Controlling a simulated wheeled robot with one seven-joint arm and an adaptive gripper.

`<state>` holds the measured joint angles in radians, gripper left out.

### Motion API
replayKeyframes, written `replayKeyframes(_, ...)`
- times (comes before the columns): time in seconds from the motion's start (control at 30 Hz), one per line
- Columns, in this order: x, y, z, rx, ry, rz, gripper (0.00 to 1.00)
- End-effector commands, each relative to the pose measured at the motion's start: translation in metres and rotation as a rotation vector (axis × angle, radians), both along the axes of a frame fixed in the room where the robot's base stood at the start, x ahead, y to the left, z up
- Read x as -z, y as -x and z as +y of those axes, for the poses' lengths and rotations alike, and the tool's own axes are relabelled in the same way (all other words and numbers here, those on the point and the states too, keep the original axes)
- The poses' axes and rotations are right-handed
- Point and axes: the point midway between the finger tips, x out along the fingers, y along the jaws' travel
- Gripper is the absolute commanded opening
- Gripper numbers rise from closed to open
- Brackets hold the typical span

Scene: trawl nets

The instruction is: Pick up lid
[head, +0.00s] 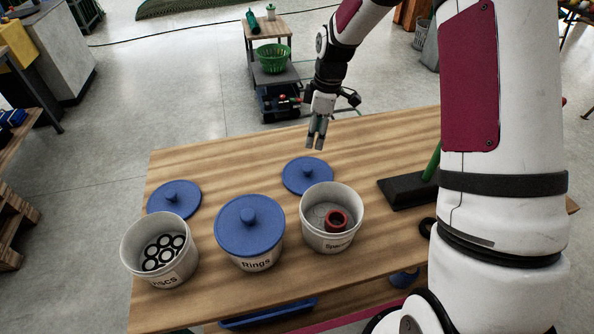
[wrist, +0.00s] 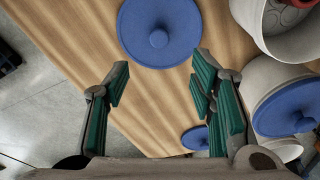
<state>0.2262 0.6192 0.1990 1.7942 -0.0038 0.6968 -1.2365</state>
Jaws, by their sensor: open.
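Three round blue lids with centre knobs are in the head view. One lid (head: 307,175) lies flat on the wooden table behind the Spacers bucket. Another lid (head: 174,199) lies at the table's left. A third lid (head: 249,225) sits on the Rings bucket. My gripper (head: 316,141) points down above the back of the table, just behind the first lid. In the wrist view my gripper (wrist: 158,80) is open and empty, with that lid (wrist: 160,28) ahead of the fingertips and apart from them.
The white Spacers bucket (head: 325,240) is open with a red ring inside, close to the nearest lid. The Rings bucket (head: 251,262) and a bucket of black-and-white discs (head: 140,277) stand to its left. A black base (head: 400,191) with a green rod is at right.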

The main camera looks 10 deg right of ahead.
Motion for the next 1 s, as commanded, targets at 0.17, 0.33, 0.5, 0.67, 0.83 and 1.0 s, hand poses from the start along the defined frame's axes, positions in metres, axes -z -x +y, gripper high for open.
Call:
replayKeyframes(0.17,0.022,-0.001,0.003,-0.008,-0.003,0.005,0.5)
replayKeyframes(0.33,0.055,-0.002,0.006,-0.007,-0.002,0.006,0.5)
replayKeyframes(0.5,0.079,-0.003,0.009,-0.006,-0.003,0.004,0.5)
replayKeyframes(0.67,0.088,-0.005,0.01,-0.005,-0.001,0.001,0.5)
replayKeyframes(0.83,0.105,-0.004,0.011,-0.006,-0.002,0.004,0.5)
replayKeyframes(1.0,0.129,-0.006,0.013,-0.004,-0.002,0.003,0.5)
